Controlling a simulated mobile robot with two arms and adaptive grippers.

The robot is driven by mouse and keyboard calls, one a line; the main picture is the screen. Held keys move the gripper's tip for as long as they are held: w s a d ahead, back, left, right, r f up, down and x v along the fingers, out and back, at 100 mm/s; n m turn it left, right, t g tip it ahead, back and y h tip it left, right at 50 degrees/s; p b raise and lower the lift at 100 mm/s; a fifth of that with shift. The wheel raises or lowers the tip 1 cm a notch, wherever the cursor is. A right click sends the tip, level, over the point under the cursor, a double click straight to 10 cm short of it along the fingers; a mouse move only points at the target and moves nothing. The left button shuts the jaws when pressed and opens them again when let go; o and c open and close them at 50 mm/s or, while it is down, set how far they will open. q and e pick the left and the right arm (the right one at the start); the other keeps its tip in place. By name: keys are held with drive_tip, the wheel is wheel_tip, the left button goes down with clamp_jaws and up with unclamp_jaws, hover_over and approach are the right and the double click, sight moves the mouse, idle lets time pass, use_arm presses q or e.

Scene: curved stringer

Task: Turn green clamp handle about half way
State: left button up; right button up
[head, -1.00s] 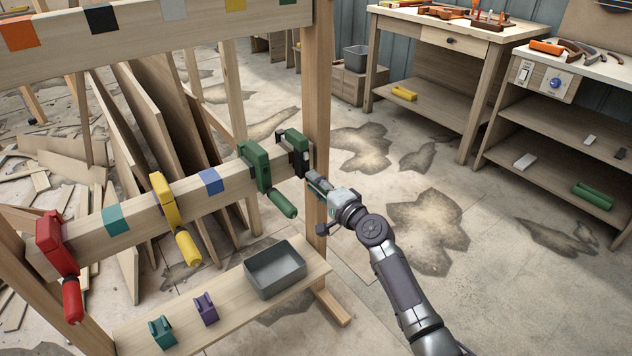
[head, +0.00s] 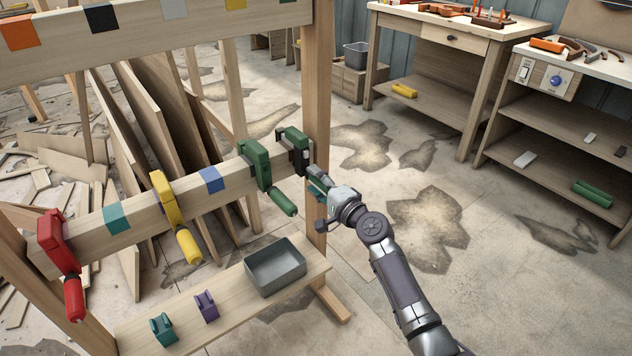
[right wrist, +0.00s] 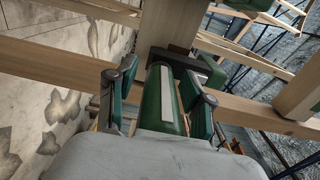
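Two green clamps sit at the right end of the wooden beam. The nearer green clamp (head: 256,163) has its green handle (head: 284,203) hanging free, tilted down to the right. The farther green clamp (head: 294,146) is beside the post, and its handle points at my right gripper (head: 319,187). In the right wrist view this green handle (right wrist: 164,100), with a pale stripe along it, lies between the two fingers of my right gripper (right wrist: 162,105). A narrow gap shows between the left finger and the handle, so the fingers look open around it. My left gripper is not in view.
A yellow clamp (head: 165,199) and a red clamp (head: 57,243) sit farther left on the beam (head: 140,220). A grey bin (head: 275,268) stands on the lower shelf below. The upright post (head: 317,110) is close to my right gripper. Floor to the right is open.

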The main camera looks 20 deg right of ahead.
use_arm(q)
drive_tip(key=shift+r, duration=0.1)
use_arm(e)
drive_tip(key=shift+s, duration=0.15)
drive_tip(key=v, duration=1.1)
drive_tip(key=shift+s, duration=0.35)
drive_tip(key=shift+d, duration=0.15)
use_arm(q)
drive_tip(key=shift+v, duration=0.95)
use_arm(e)
drive_tip(key=shift+v, duration=2.5)
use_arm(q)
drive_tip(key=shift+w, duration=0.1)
